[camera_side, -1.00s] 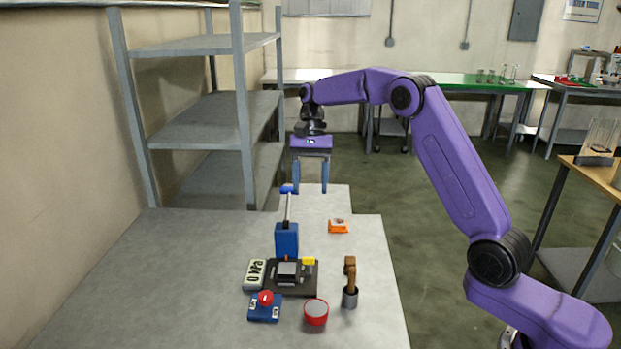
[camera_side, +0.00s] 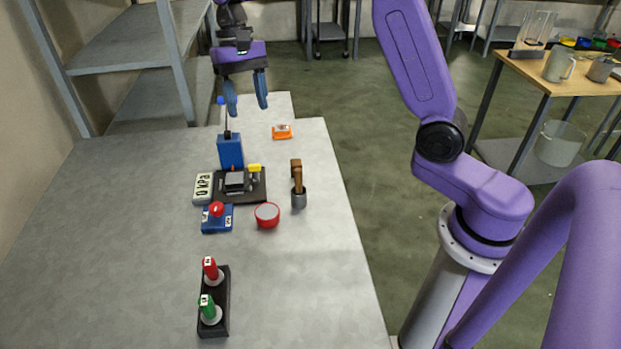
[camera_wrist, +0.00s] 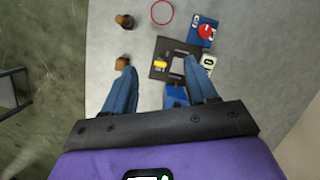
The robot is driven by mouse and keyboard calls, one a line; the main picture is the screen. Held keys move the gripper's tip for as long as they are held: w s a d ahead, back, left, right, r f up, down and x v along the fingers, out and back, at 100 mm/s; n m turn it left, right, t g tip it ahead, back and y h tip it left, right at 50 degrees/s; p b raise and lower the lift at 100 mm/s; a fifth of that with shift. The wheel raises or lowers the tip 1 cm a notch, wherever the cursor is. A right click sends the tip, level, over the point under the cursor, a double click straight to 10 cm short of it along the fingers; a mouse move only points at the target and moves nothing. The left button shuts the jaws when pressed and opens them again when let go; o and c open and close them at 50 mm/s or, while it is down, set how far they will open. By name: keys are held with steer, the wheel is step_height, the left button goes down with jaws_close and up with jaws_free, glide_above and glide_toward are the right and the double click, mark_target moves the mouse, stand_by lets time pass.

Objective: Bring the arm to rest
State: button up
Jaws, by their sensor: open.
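My gripper (camera_side: 246,104) is open and empty, fingers pointing down, above the far end of the grey table in the side view. It also shows in the wrist view (camera_wrist: 165,78), its two blue fingers apart with nothing between them. Below and nearer the camera stands a blue block with a thin rod (camera_side: 230,151). Next to it is a dark base with a grey block (camera_side: 236,182) and a yellow part. A display reading "0 kPa" (camera_side: 203,187) lies at its left. A blue box with a red button (camera_side: 217,217) is in front.
A red-rimmed round dish (camera_side: 267,214) and a brown-topped grey cylinder (camera_side: 298,187) stand on the right. An orange item (camera_side: 282,131) lies farther back. A black holder with red and green pieces (camera_side: 214,302) is at the front. Shelves (camera_side: 130,40) rise at the left.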

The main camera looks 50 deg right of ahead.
steer(key=s+a+n+t+h, duration=0.2)
steer(key=s+n, duration=0.6)
steer(key=s, duration=0.8)
steer(key=s+d+f+n, duration=0.1)
steer(key=s+n, duration=0.2)
steer(key=s, duration=0.2)
steer(key=s+d+f+n, duration=0.2)
steer(key=s+n, duration=0.1)
steer(key=s, duration=0.2)
steer(key=s+d+f+n+t, duration=0.1)
steer(key=s+d+n, duration=0.1)
steer(key=s, duration=0.4)
steer(key=shift+d+f+n+y, duration=0.25)
steer(key=shift+f+n+y, duration=0.05)
steer(key=shift+n, duration=0.1)
